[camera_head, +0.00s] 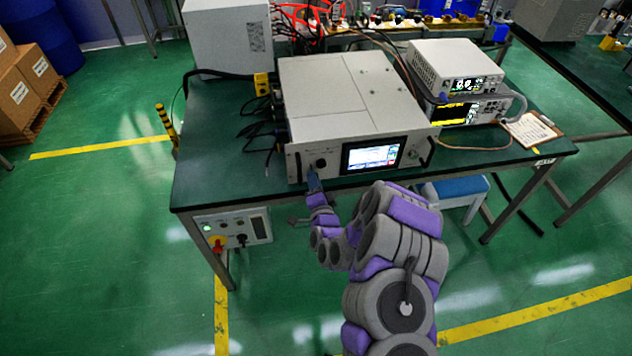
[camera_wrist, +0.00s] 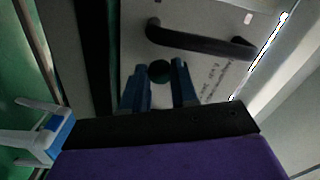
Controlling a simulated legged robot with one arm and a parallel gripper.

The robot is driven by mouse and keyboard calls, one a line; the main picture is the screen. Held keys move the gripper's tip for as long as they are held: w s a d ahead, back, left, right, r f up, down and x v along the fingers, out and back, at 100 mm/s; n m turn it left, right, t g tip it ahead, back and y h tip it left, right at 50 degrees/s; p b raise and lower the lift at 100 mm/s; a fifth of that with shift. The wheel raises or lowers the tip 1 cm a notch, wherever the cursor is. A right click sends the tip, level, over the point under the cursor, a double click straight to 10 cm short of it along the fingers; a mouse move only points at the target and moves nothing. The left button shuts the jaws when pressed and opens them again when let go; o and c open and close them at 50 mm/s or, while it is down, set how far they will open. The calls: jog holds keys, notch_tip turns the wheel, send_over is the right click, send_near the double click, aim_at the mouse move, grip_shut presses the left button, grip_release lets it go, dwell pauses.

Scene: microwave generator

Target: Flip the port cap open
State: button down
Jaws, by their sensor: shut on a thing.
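The microwave generator (camera_head: 345,105) is a light grey box on the green-topped table, its front panel facing me. My gripper (camera_head: 312,172) is at the lower left of that panel, close to the left handle. In the wrist view, the two blue fingers of my gripper (camera_wrist: 160,80) stand either side of a small dark round port cap (camera_wrist: 159,70) on the panel, shut on it. The exact contact is dark and hard to see. The cap looks closed against the panel. In the head view my fingers hide the cap.
A black handle (camera_wrist: 200,40) stands out from the panel close to the fingers. A black knob (camera_head: 321,163) and a lit screen (camera_head: 372,157) are to the right. Stacked instruments (camera_head: 455,75) stand at the table's right. The table's front edge (camera_head: 235,200) runs below my gripper.

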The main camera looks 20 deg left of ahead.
jog(key=shift+f+m, duration=0.15)
jog(key=shift+m, duration=0.65)
jog(key=c, duration=1.1)
grip_release()
jog(key=shift+f, duration=0.1)
jog(key=shift+o, duration=1.2)
jog(key=shift+s, duration=0.1)
jog(key=p+v, duration=0.6)
jog(key=v, duration=1.1)
jog(key=shift+s, duration=0.15)
